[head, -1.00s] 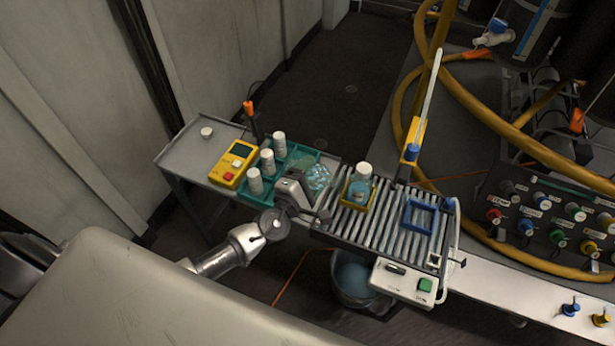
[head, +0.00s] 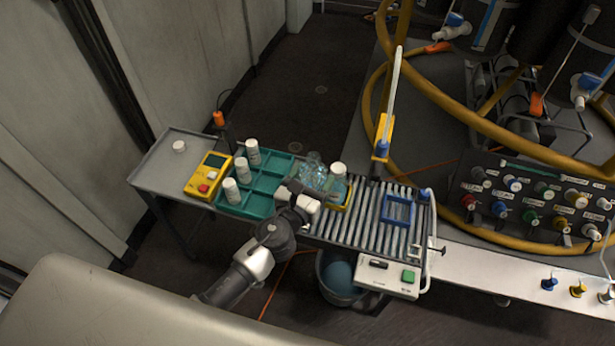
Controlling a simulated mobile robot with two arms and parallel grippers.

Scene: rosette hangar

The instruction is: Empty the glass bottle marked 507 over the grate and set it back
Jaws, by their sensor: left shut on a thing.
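My left gripper (head: 304,190) is shut on a clear glass bottle (head: 314,172) with a pale bluish tint, near the right end of the green tray (head: 245,207). I cannot read a number on it. The slatted grate (head: 352,222) lies just right of the gripper. Several white-capped containers (head: 231,190) stand in the tray's left cells; the cells nearer the gripper look empty. My right gripper is not in view.
An empty blue frame (head: 397,210) sits on the grate's right side. A yellow meter (head: 208,175) and a white cap (head: 179,146) are at the left. A bucket (head: 340,280) stands below the grate. A tall yellow-based wand (head: 389,110) rises behind it.

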